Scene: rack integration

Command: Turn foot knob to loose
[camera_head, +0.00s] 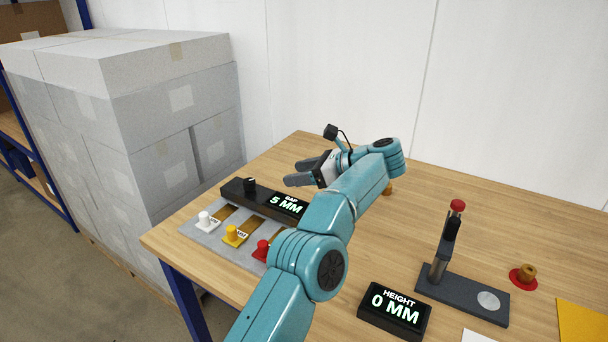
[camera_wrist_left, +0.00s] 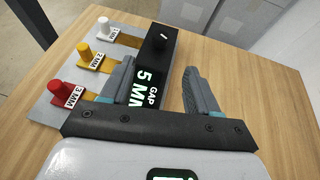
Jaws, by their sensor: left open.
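A black knob (camera_head: 250,185) stands on the end of a dark box (camera_head: 235,190) whose green display reads "GAP 5 MM". In the left wrist view the knob (camera_wrist_left: 158,42) shows a short white mark on its top. No "loose" label can be read, and I cannot confirm that this is the foot knob. My left gripper (camera_head: 300,172) is open and empty, above and to the right of the box in the head view. In the left wrist view its fingers (camera_wrist_left: 158,70) are apart, with the knob beyond the tips, not between them. My right gripper is not in view.
White, yellow and red pegs (camera_head: 205,220) stand on a grey plate beside the box. A lever stand (camera_head: 462,290), a "HEIGHT 0 MM" display (camera_head: 394,308), a brass part on a red disc (camera_head: 525,276) and a yellow sheet (camera_head: 585,325) lie right. Stacked white boxes (camera_head: 150,130) stand left.

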